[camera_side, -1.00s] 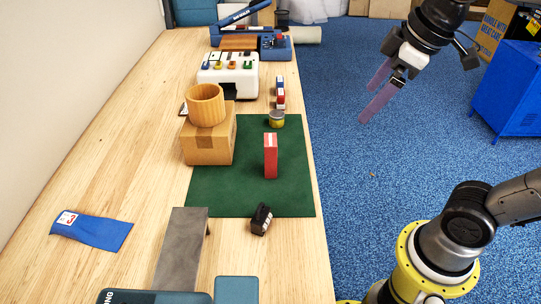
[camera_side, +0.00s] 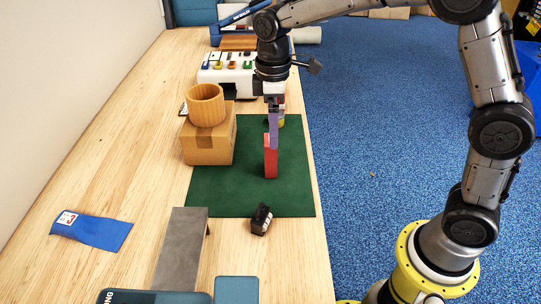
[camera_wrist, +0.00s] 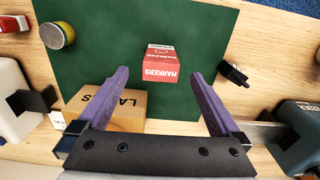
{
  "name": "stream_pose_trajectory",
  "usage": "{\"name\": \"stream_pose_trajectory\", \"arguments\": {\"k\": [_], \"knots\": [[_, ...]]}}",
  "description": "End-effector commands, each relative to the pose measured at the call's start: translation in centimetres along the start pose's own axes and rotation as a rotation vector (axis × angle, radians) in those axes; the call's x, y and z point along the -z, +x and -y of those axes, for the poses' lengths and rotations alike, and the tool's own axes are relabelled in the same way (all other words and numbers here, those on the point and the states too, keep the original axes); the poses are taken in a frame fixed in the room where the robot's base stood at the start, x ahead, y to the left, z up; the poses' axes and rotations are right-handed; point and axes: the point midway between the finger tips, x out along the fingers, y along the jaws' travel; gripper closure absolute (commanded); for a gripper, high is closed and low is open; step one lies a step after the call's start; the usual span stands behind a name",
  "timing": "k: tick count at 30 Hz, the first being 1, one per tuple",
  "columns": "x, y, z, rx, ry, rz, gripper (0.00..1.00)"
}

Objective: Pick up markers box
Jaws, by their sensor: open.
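The markers box (camera_side: 270,164) is a small red upright box standing on the green mat (camera_side: 225,195). In the wrist view the markers box (camera_wrist: 161,64) shows its red and white faces, with "MARKERS" readable. My gripper (camera_side: 272,140) is above it in the side view, its purple fingers pointing down and overlapping the box's top. In the wrist view my gripper (camera_wrist: 160,78) is open, with one finger on each side of the box's line and gaps to both. I cannot tell whether the fingertips are level with the box's top.
A cardboard carton (camera_side: 208,146) with a wooden cup (camera_side: 206,105) on it stands left of the markers box. A small black item (camera_side: 261,219) lies at the mat's front edge. A yellow-and-grey tin (camera_wrist: 56,35) stands on the mat's far part.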

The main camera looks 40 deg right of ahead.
Motion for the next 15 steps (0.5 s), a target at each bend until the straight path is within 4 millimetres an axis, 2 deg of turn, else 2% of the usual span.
{"name": "stream_pose_trajectory", "arguments": {"k": [1,6,15], "knots": [[-0.1,1.1,0.1,0.003,0.001,0.004,0.0],[0.0,3.7,0.0,0.002,0.001,0.002,0.0],[0.1,6.0,0.1,0.001,0.001,0.002,0.0]]}}
